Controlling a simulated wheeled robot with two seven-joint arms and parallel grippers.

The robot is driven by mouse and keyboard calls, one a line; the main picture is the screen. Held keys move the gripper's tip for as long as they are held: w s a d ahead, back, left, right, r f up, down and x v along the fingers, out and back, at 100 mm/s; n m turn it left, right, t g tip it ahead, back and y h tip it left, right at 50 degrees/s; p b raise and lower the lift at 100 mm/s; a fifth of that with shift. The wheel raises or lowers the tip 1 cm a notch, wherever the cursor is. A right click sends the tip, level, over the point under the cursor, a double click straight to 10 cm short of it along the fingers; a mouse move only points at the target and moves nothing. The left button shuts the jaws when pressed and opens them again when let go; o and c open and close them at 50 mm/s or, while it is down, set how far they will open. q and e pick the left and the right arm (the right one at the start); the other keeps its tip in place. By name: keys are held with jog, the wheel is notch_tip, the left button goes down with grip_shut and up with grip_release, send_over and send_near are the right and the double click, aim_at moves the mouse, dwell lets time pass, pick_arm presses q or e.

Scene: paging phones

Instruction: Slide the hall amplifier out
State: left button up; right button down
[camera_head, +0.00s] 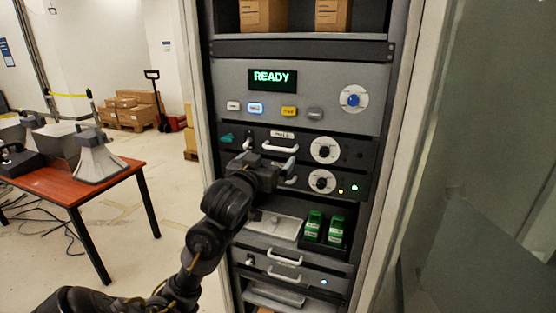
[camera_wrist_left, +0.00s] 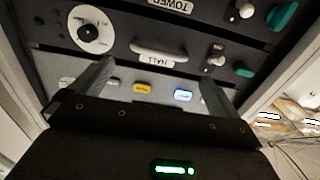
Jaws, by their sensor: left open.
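The hall amplifier (camera_head: 297,148) is a dark rack unit labelled HALL, with a pale handle (camera_head: 280,147), a white dial and a teal knob. It sits in the rack below the READY panel. My left gripper (camera_head: 268,166) is open and empty in front of the rack, just below that handle in the head view. In the left wrist view, which is upside down, the HALL handle (camera_wrist_left: 158,51) lies between the lines of the two spread fingers, beyond their tips. I see no contact.
The READY panel (camera_head: 300,95) with buttons and a blue knob is above. The TOWER unit (camera_head: 345,180), a shelf with green modules (camera_head: 323,227) and another handled drawer (camera_head: 285,263) are below. The glass door (camera_head: 480,170) stands right; a red table (camera_head: 70,185) stands left.

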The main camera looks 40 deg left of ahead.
aim_at(277, 149)
pick_arm(q)
jog(key=p+x, duration=0.1)
jog(key=x, duration=0.6)
jog(key=shift+p, duration=0.35)
jog(key=shift+w+a, duration=0.25)
jog(key=shift+w, duration=0.3)
jog(key=shift+c, duration=0.4)
